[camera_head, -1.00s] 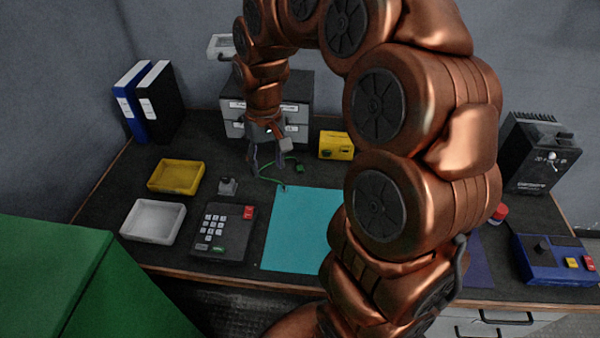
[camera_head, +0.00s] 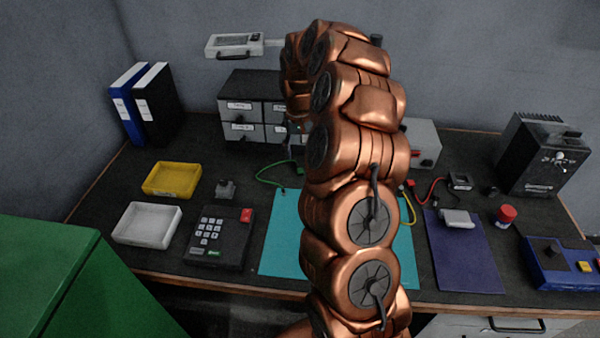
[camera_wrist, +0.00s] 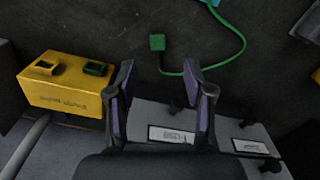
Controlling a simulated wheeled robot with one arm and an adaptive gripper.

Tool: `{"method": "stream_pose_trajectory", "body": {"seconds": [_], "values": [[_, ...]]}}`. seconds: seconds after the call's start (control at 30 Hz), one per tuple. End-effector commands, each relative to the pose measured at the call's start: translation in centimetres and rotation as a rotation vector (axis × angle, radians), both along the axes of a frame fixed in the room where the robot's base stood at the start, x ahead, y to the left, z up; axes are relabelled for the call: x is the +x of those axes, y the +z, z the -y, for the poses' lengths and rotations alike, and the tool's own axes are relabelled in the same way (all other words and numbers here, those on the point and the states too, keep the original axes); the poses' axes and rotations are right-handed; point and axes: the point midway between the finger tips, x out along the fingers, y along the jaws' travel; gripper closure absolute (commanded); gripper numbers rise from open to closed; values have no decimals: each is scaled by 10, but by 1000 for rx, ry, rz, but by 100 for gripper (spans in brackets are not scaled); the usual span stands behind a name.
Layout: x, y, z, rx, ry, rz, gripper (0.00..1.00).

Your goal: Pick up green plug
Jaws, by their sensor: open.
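The green plug (camera_wrist: 157,42) lies on the dark bench in the wrist view, just beyond my fingertips and roughly in line with the gap between them. Its green cable (camera_wrist: 235,32) curves off to the right. My gripper (camera_wrist: 158,76) is open, with nothing between its fingers. In the head view the green cable (camera_head: 268,178) shows left of my arm, but my arm hides the plug and my gripper.
A yellow box (camera_wrist: 60,88) with two sockets, one green, stands left of my fingers. Grey drawers (camera_head: 248,110) stand at the back. A cyan mat (camera_head: 283,235), keypad (camera_head: 219,232), yellow tray (camera_head: 172,179) and white tray (camera_head: 147,224) lie in front.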

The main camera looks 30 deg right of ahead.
Motion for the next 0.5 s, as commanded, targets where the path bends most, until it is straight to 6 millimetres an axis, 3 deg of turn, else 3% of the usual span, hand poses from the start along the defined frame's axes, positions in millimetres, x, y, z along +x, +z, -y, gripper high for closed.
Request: {"method": "stream_pose_trajectory", "body": {"seconds": [0.5], "values": [[-1, -46, 2, 3, 2, -6, 48]]}}
